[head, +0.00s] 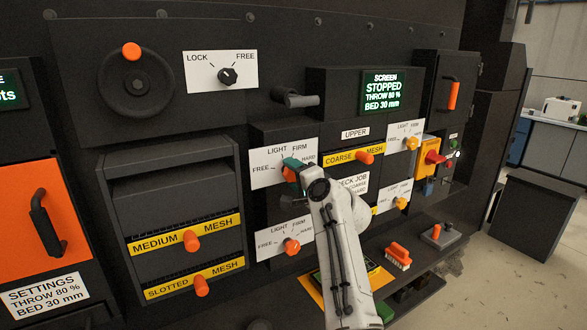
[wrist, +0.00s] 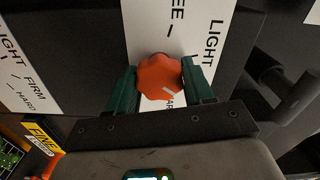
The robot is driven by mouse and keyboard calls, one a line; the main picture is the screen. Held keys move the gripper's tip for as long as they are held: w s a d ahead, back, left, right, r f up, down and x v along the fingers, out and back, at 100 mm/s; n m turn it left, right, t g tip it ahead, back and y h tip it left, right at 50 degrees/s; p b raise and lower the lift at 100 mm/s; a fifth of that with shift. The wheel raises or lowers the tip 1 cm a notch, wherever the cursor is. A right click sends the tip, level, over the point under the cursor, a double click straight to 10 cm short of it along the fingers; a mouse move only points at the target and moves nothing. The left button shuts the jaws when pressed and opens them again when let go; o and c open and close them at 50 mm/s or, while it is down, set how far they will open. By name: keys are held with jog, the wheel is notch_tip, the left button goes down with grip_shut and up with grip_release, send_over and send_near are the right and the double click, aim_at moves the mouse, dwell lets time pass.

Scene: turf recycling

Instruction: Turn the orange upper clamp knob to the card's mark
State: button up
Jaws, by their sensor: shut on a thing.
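The orange upper clamp knob (head: 289,174) sits on the upper left white card (head: 262,177), marked FREE, LIGHT, FIRM and HARD. My gripper (head: 293,164) is at the knob. In the wrist view the lobed knob (wrist: 160,74) is between the two green fingers of my gripper (wrist: 160,84), which is shut on it. A short white stroke on the knob points to the lower right in that view. FREE is above the knob, LIGHT to the upper right, and part of HARD below. FIRM is hidden there behind my gripper. I cannot tell exactly which mark the stroke meets.
A similar orange knob (head: 292,246) is on the card below. A grey handle (head: 296,98) juts out above. The screen (head: 385,92) reads STOPPED.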

jog(key=m+p, duration=0.1)
jog(key=m, duration=0.1)
jog(key=m+p, duration=0.2)
jog(key=m, duration=0.1)
jog(key=shift+d+r, duration=0.1)
jog(key=shift+d, duration=0.1)
jog(key=shift+m+p, duration=0.5)
jog(key=shift+m, duration=0.6)
jog(key=shift+f, duration=0.25)
jog(key=o, duration=0.8)
jog(key=shift+w+d, duration=0.1)
jog(key=shift+d, duration=0.05)
jog(key=shift+o, duration=1)
jog(key=shift+a, duration=0.2)
jog(key=b+v, duration=0.1)
jog(key=v, duration=1)
